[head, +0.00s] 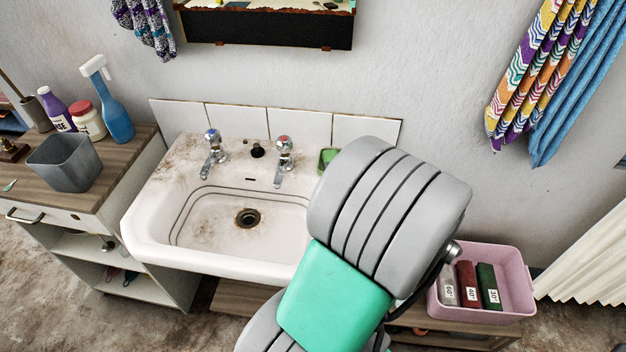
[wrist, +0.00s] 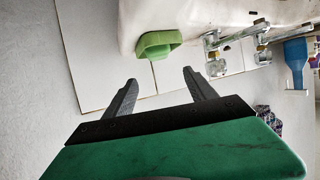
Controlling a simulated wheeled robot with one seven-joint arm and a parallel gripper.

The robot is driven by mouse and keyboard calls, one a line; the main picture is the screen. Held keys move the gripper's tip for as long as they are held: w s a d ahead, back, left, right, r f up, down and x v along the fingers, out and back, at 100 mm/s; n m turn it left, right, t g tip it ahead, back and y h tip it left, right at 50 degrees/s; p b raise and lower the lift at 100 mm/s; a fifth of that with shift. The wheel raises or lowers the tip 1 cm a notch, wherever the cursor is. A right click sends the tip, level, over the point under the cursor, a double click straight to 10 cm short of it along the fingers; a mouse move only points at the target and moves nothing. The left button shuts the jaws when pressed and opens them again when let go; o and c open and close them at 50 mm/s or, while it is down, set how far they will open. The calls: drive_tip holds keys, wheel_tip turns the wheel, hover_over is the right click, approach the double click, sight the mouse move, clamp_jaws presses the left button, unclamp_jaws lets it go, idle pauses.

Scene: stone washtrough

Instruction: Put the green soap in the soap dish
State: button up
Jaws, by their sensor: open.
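A small green dish-like object (head: 328,157) sits on the back right corner of the washbasin, partly hidden by my arm in the head view. It also shows in the wrist view (wrist: 158,44), at the basin's edge, beyond my fingertips. It looks like the soap dish; I cannot make out a separate green soap in it or elsewhere. My gripper (wrist: 160,76) is open, with nothing between its fingers, and apart from the green object. In the head view my arm hides the gripper.
The white basin (head: 150,232) has two taps (head: 283,160) close to the green object. A tiled splashback (head: 300,124) stands behind it. A side cabinet at left holds a grey bin (head: 64,162) and bottles. A pink crate (head: 510,262) stands low at right.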

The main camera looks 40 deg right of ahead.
drive_tip(key=w+a+n+g+y, duration=0.1)
drive_tip(key=w+a+y, duration=0.1)
drive_tip(key=a, duration=0.3)
drive_tip(key=w+a+f+n+g+y, duration=0.1)
drive_tip(key=w+a+y, duration=0.1)
drive_tip(key=a, duration=0.3)
drive_tip(key=w+a+f+n+g+y, duration=0.1)
drive_tip(key=w+a+n, duration=0.1)
drive_tip(key=a, duration=0.3)
drive_tip(key=shift+w+a+f+y, duration=0.15)
drive_tip(key=shift+w+y, duration=0.25)
drive_tip(key=shift+w, duration=0.45)
drive_tip(key=s+a+r+g, duration=0.1)
drive_tip(key=s+a+g, duration=0.1)
drive_tip(key=a, duration=0.4)
drive_tip(key=s+a+r+g, duration=0.1)
drive_tip(key=s+a+g, duration=0.1)
drive_tip(key=s+a, duration=0.2)
drive_tip(key=s+a+r+n+g, duration=0.1)
drive_tip(key=s+a+g, duration=0.1)
drive_tip(key=a, duration=0.7)
drive_tip(key=shift+s+r+g, duration=0.35)
drive_tip(key=shift+s+g, duration=0.05)
drive_tip(key=shift+s, duration=0.2)
